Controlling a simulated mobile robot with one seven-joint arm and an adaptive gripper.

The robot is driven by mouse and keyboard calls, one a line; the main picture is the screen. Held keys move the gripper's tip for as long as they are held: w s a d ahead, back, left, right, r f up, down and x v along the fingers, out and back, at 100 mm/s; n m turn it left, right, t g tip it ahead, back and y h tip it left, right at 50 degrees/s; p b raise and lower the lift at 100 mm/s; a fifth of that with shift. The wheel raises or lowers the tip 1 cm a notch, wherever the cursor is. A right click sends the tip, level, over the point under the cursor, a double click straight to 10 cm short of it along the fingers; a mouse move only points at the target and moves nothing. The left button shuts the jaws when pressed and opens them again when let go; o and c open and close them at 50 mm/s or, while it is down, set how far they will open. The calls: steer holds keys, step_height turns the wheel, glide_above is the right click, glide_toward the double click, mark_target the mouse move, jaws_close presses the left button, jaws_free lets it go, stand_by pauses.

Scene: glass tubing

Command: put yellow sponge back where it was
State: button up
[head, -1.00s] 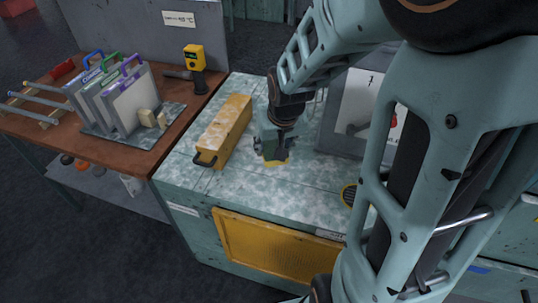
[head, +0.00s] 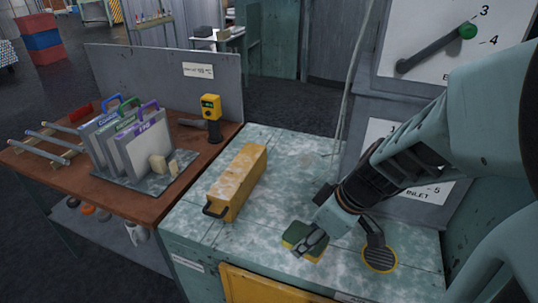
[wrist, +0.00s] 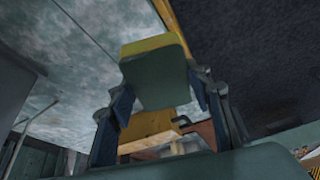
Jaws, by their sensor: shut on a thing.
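The yellow sponge (head: 303,241) has a green face and a yellow layer. It is in my gripper (head: 313,243), over the front part of the mottled green bench top (head: 270,190). In the wrist view the sponge (wrist: 155,82) sits between the two fingers of my gripper (wrist: 157,95), its green side facing the camera and its yellow layer along the top. My gripper is shut on it. I cannot tell whether the sponge touches the bench top.
A yellow box with a black handle (head: 238,182) lies left of the sponge. A round yellow-rimmed black item (head: 379,257) is on the right. Grey gauge panels (head: 440,60) stand behind. A brown table (head: 150,205) at left holds labelled plates (head: 147,145) and a yellow device (head: 211,107).

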steer(key=shift+s+a+f+n+g+b, duration=0.15)
steer(key=shift+s+a+n+g, duration=0.1)
steer(key=shift+a+n, duration=0.25)
steer(key=shift+s+a+r+n+g+b, duration=0.15)
steer(key=shift+s+a+n, duration=0.15)
steer(key=shift+n, duration=0.4)
steer(key=shift+w+a+f, duration=0.1)
steer(key=shift+w+a, duration=0.05)
steer(key=shift+a, duration=0.1)
steer(key=w+a+f, duration=0.3)
steer(key=w+f, duration=0.1)
steer(key=w, duration=0.4)
steer(key=b, duration=0.3)
glide_above(273, 236)
steer(key=s+d, duration=0.1)
steer(key=d, duration=0.1)
steer(key=shift+n, duration=0.3)
steer(key=f, duration=0.4)
steer(key=shift+s+a+f, duration=0.2)
steer(key=shift+a+f, duration=0.05)
steer(key=shift+f, duration=0.15)
steer(key=shift+w+f, duration=0.15)
steer(key=shift+f, duration=0.05)
steer(key=shift+w+a+f+b, duration=0.15)
steer(key=shift+f+b, duration=0.25)
steer(key=shift+f, duration=0.5)
steer(key=shift+w+f+b, duration=0.1)
steer(key=shift+f+b, duration=0.3)
steer(key=shift+f, duration=0.5)
